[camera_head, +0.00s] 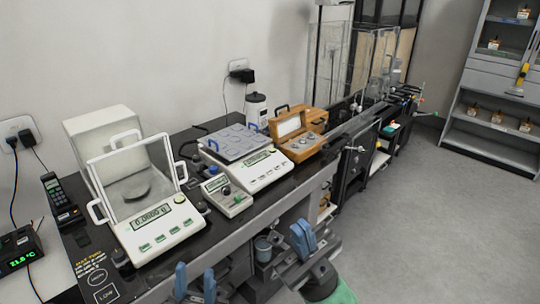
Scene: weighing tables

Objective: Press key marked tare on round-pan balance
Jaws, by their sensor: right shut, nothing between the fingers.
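The round-pan balance (158,232) stands at the left of the dark bench. A clear draft shield (128,168) surrounds its dark round pan (138,193). Its lit display (153,213) and a row of green-marked keys (160,241) face the bench front; the key labels are too small to read. My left gripper (195,281) is open and empty at the bottom edge, below and to the right of the keys, apart from the balance. My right gripper (302,237) is shut and empty, further right, in front of the bench edge.
A square-pan balance (262,172) and a small instrument (228,196) stand right of the round-pan balance. A wooden-cased device (301,148) is beyond. A phone (58,193) and a green-digit display (20,249) are at left. Open floor (430,220) lies at right.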

